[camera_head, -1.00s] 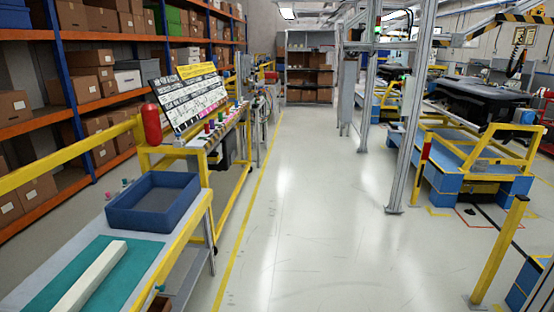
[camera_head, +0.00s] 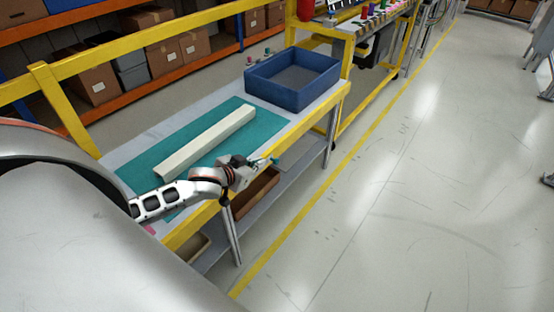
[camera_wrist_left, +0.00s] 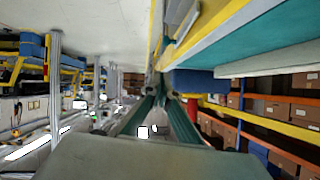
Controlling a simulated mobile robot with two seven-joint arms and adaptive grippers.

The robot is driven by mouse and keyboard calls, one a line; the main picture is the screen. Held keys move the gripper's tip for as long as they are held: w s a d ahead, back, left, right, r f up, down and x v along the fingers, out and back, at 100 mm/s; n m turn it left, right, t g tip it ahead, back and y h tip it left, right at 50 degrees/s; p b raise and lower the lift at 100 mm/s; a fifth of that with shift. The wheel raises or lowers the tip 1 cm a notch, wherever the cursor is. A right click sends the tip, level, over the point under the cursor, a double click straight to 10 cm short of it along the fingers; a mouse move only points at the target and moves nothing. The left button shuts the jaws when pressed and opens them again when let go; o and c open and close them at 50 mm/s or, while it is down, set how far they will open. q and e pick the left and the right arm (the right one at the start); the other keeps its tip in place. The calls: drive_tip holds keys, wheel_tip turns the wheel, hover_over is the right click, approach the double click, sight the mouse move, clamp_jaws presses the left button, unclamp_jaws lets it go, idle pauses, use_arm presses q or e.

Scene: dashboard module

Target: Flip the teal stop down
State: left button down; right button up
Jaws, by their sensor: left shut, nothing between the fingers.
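A small teal piece, which looks like the teal stop (camera_head: 275,160), shows at the yellow front edge of the workbench (camera_head: 305,112). My left gripper (camera_head: 262,162) is shut and empty, and its tips are right beside the teal piece. I cannot tell whether they touch, or how the stop is tilted. In the left wrist view the closed fingers (camera_wrist_left: 163,98) point along the bench edge; the stop cannot be made out there. My right gripper is not in view.
A teal mat (camera_head: 140,176) with a long cream bar (camera_head: 208,142) lies on the bench. A blue bin (camera_head: 292,78) stands at its far end. A brown bin (camera_head: 255,192) sits on the lower shelf. The floor (camera_head: 400,190) to the right is clear.

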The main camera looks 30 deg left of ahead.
use_arm(q)
drive_tip(key=b, duration=0.2)
hover_over(273, 160)
drive_tip(key=s+d, duration=0.2)
drive_tip(key=s, duration=0.2)
wheel_tip(273, 160, down, 4)
drive_tip(key=f, duration=0.1)
drive_tip(key=shift+w+f+b, duration=0.2)
drive_tip(key=shift+w+f, duration=0.05)
drive_tip(key=shift+f, duration=0.25)
drive_tip(key=shift+w+f+b, duration=0.15)
drive_tip(key=shift+w+f, duration=0.05)
drive_tip(key=shift+f, duration=0.3)
drive_tip(key=shift+w+a+f, duration=0.1)
drive_tip(key=shift+w+f, duration=0.1)
drive_tip(key=shift+f, duration=0.35)
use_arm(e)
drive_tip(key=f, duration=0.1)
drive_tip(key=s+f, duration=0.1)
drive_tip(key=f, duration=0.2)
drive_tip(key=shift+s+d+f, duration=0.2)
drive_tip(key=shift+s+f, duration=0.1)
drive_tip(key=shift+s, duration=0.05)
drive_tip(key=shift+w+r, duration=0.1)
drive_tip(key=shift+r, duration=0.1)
